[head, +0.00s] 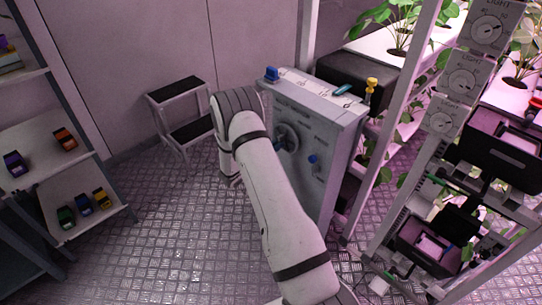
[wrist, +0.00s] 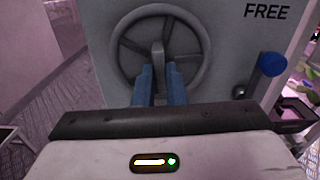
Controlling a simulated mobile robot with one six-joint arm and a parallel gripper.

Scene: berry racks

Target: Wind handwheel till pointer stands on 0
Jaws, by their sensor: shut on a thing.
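The handwheel (wrist: 201,38) is a dark grey spoked wheel on the front of a grey cabinet (wrist: 228,70). In the head view the handwheel (head: 292,133) is partly covered by my arm. My gripper (wrist: 159,80) has its two blue fingers on either side of a grey grip (wrist: 158,52) in front of the wheel, and is shut on it. The fingers stand at the wheel's lower middle in the wrist view. No pointer or 0 mark can be made out clearly in either view.
A blue knob (wrist: 272,64) sits right of the wheel, below the word FREE. A black-and-white step stool (head: 178,112) stands left of the cabinet. A shelf rack (head: 75,185) with small coloured items is at far left. Plant racks with dials (head: 463,80) stand at right.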

